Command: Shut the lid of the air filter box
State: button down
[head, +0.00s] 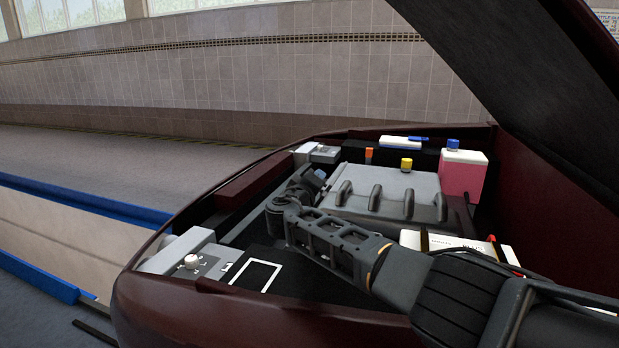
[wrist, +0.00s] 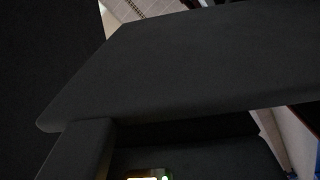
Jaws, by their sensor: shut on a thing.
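In the head view a black box (head: 284,289) with a white rectangular outline on top lies at the front left of the engine bay. It looks like the air filter box. My gripper (head: 315,182) is in the bay behind it, close to the left side of the grey engine cover. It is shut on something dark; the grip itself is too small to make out. In the wrist view a broad dark panel (wrist: 180,65) fills most of the picture close to the camera. It appears to be the lid, tilted. My forearm hides part of the bay.
The ribbed grey engine cover (head: 385,188) with a yellow cap (head: 406,165) fills the middle. A pink tank (head: 462,177) with a blue cap stands at the back right. A white box (head: 428,241) lies by my forearm. The raised hood (head: 500,75) hangs above right.

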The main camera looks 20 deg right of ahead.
jog(key=shift+s+d+f+m+b, duration=0.5)
jog(key=shift+s+d+f, duration=0.1)
jog(key=shift+d+f, duration=0.1)
jog(key=shift+s+d+m, duration=0.2)
jog(key=shift+d+m, duration=0.1)
jog(key=c, duration=1.1)
grip_release()
jog(key=shift+r, duration=0.1)
jog(key=shift+p+v, duration=2.4)
jog(key=shift+v, duration=1.45)
